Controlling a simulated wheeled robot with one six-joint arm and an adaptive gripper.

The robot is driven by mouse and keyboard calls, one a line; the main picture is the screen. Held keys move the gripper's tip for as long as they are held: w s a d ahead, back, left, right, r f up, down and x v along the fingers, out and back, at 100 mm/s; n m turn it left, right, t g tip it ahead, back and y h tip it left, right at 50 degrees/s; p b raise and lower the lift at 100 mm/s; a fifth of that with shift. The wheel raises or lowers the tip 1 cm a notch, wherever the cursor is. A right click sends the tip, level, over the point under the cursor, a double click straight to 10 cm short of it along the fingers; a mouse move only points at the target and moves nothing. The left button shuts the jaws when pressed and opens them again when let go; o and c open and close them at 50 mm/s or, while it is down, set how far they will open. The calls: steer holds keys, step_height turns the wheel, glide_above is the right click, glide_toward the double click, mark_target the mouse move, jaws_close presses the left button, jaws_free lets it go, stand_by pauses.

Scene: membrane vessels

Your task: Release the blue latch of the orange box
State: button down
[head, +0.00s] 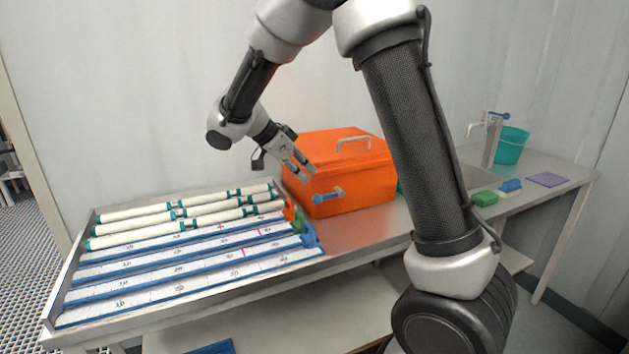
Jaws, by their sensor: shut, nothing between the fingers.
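The orange box (365,185) stands on the metal bench against the back wall, with its lid down and a pale handle on top. Its blue latch (326,197) is on the front face, left of the middle, and sticks out to the left and down. A small metal part sits at its right end. My gripper (308,172) is shut and empty. It points down and right, just above and left of the latch, in front of the box's upper left corner. The fingertips appear apart from the latch; whether they touch the box I cannot tell.
A tray (75,262) with white tubes and blue-edged scales fills the bench's left. Green and blue pieces (310,236) lie at its right end. A sink tap (489,140), teal bucket (511,146), sponges (484,198) and purple cloth (546,179) are right. Bench before the box is clear.

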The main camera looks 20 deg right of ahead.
steer(key=a, duration=0.2)
steer(key=a+r, duration=0.1)
steer(key=a, duration=0.2)
steer(key=shift+s+a+r, duration=0.15)
steer(key=shift+a+r, duration=0.15)
steer(key=shift+a, duration=0.05)
steer(key=s+f+n+y, duration=0.1)
steer(key=s+f+n, duration=0.25)
steer(key=n, duration=0.65)
steer(key=s+d+r+n+t+y, duration=0.1)
steer(key=s+d+r+n+y, duration=0.1)
steer(key=s, duration=0.6)
steer(key=s+d+r+n+t+y, duration=0.1)
steer(key=s+d+r+n+y, duration=0.1)
steer(key=s+d, duration=0.5)
steer(key=s+d+r+n+t+y, duration=0.2)
steer(key=s+d+r, duration=0.3)
steer(key=s, duration=0.5)
steer(key=shift+n+y, duration=0.6)
steer(key=shift+n, duration=0.2)
